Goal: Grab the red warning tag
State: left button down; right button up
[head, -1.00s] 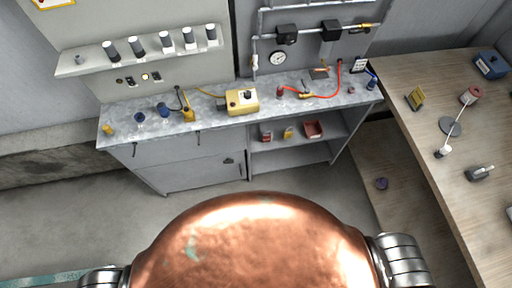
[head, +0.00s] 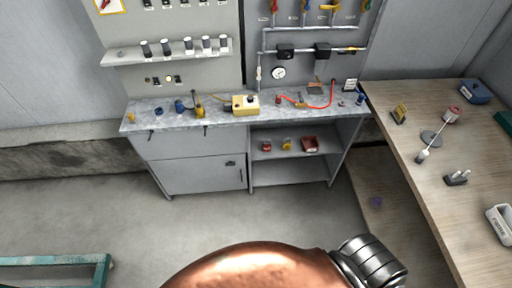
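I cannot pick out a red warning tag for certain; things are small at this distance. Red items show on the shelf under the grey bench: a small red item (head: 266,146) and a red open bin (head: 310,144). Small red items (head: 275,6) also hang on the wall panel at the top. Neither of my grippers is in view.
The grey bench (head: 225,118) holds a yellow box (head: 245,105), a red hose (head: 320,105) and small tools. A wooden table (head: 465,220) runs along the right. A green frame (head: 60,262) is at lower left. The floor (head: 200,225) before the bench is clear.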

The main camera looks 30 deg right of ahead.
aim_at(267, 146)
jog(key=u, duration=0.25)
jog(key=i, duration=1.1)
jog(key=z, duration=0.4)
jog(key=i, duration=0.75)
jog(key=z, duration=0.75)
